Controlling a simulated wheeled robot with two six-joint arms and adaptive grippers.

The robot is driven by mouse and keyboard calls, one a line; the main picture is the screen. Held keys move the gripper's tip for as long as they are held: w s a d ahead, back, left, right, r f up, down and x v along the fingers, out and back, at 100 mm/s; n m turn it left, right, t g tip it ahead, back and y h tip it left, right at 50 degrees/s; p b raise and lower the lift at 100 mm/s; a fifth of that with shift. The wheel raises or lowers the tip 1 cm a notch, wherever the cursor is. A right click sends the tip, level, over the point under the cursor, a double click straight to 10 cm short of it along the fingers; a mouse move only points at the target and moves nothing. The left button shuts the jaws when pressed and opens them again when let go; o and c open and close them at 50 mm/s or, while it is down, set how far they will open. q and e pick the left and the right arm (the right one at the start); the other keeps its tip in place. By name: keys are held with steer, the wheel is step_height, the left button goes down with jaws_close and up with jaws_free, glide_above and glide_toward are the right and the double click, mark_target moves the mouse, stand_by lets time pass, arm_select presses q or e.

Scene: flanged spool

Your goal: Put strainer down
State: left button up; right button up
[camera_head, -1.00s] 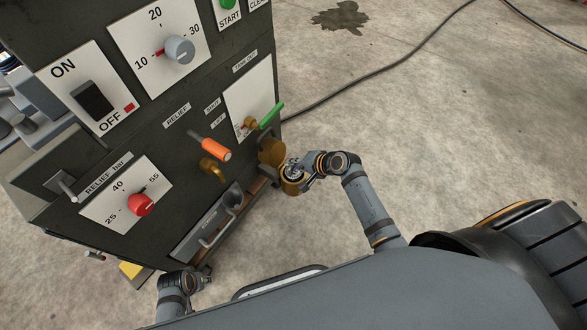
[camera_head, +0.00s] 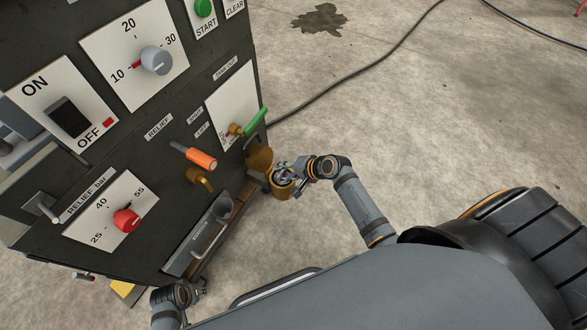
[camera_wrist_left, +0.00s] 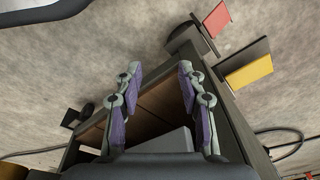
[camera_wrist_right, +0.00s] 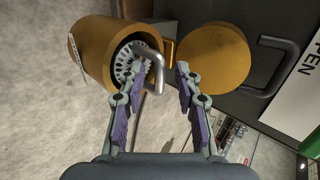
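The strainer (camera_wrist_right: 125,66) is a pale grey perforated insert with a bent grey handle (camera_wrist_right: 151,70). My right gripper (camera_wrist_right: 158,80) is open at that mouth. The handle is between its fingertips, closer to the left finger; I cannot tell whether they touch. In the head view my right gripper (camera_head: 286,174) covers most of the strainer. My left gripper (camera_wrist_left: 160,72) is open and empty, low near the machine's front.
A round brass cap (camera_wrist_right: 213,58) stands beside the housing. A dark machine (camera_head: 150,120) with knobs and switches fills the left. Concrete floor (camera_head: 400,110) is open to the right.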

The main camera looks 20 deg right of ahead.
arm_select(q)
steer(key=s+a+f+p, duration=0.2)
steer(key=s+f+p, duration=0.1)
steer(key=s+f, duration=0.3)
steer(key=shift+a+f, duration=0.2)
steer(key=shift+f, duration=0.4)
arm_select(e)
steer(key=v, duration=1.1)
steer(key=shift+w+a, duration=0.1)
steer(key=shift+a, duration=0.05)
steer(key=s+d+f+n+g+h, duration=0.1)
steer(key=s+d+f+n+h, duration=0.25)
steer(key=f, duration=0.75)
steer(key=s+d+f+n+g+h, duration=0.1)
steer(key=s+f+n+g, duration=0.1)
steer(key=s+f, duration=0.7)
steer(key=s+d+f+n+g+h, duration=0.2)
steer(key=s+f+n, duration=0.3)
steer(key=s+f, duration=0.5)
steer(key=shift+s+d+g, duration=0.2)
steer(key=shift+d+g, duration=0.05)
steer(key=shift+g, duration=0.15)
steer(key=shift+h, duration=0.25)
